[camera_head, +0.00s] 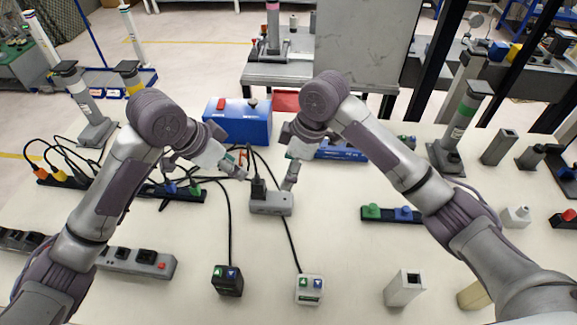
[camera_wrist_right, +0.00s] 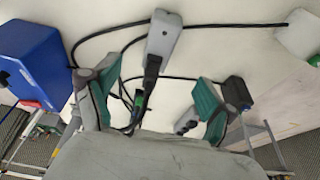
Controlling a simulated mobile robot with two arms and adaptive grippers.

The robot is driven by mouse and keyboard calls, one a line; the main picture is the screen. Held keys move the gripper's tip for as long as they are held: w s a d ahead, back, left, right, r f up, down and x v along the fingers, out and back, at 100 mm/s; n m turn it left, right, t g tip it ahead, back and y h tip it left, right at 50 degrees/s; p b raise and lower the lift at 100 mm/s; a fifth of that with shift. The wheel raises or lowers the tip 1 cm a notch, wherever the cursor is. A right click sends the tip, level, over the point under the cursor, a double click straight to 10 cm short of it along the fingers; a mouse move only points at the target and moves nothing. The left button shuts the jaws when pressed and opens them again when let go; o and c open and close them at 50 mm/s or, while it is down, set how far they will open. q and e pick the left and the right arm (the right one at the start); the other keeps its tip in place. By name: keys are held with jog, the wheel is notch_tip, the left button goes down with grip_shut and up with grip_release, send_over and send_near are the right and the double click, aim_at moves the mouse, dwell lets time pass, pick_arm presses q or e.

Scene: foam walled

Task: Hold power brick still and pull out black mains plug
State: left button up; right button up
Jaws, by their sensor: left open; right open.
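The grey power brick (camera_head: 271,204) lies on the pale table in the middle of the head view. The black mains plug (camera_head: 258,188) stands in its left part, with a black cable attached. In the right wrist view the brick (camera_wrist_right: 164,36) is ahead of my fingers and the black plug (camera_wrist_right: 152,67) is at its near end. My left gripper (camera_head: 240,166) is open, above and left of the plug, apart from it. My right gripper (camera_head: 290,177) is open at the brick's upper right; its green-padded fingers (camera_wrist_right: 154,97) stand wide either side of the plug's line, holding nothing.
A blue box (camera_head: 238,122) stands behind the brick. A black box (camera_head: 227,280) and a white box (camera_head: 309,289) sit in front on cables. Grey socket strips (camera_head: 139,262) lie front left. A dark strip with coloured plugs (camera_head: 392,214) lies right. Cables cross the table left.

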aim_at(274, 198)
jog(key=x, duration=1.3)
jog(key=shift+a+f, duration=0.2)
jog(key=shift+f, duration=0.1)
